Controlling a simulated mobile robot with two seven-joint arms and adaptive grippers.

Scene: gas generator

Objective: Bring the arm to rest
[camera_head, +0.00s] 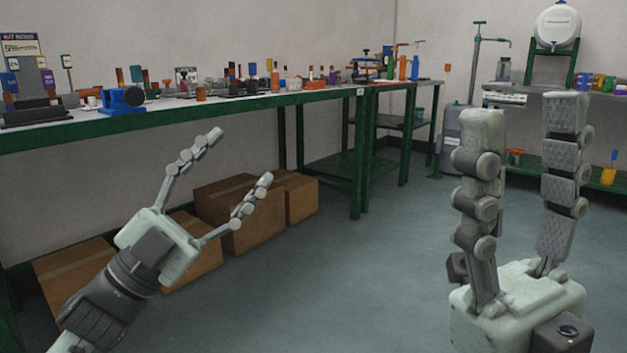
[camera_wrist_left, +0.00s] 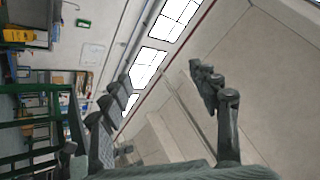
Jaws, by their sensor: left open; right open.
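My left gripper (camera_head: 240,165) is open and empty in the head view. It is raised in front of the long workbench, below the bench top in the picture, with its fingers pointing up and to the right. Its two fingers also show spread apart in the left wrist view (camera_wrist_left: 165,88), with nothing between them. My right gripper (camera_head: 525,125) is open and empty at the right of the head view, close to the camera. Its fingers point straight up and stand apart.
A green-legged workbench (camera_head: 330,95) along the wall carries many small items, including a blue device (camera_head: 122,101). Cardboard boxes (camera_head: 240,215) sit on the floor under it. A second green bench (camera_head: 600,180) with a white tank (camera_head: 558,27) stands at the right. The middle floor is clear.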

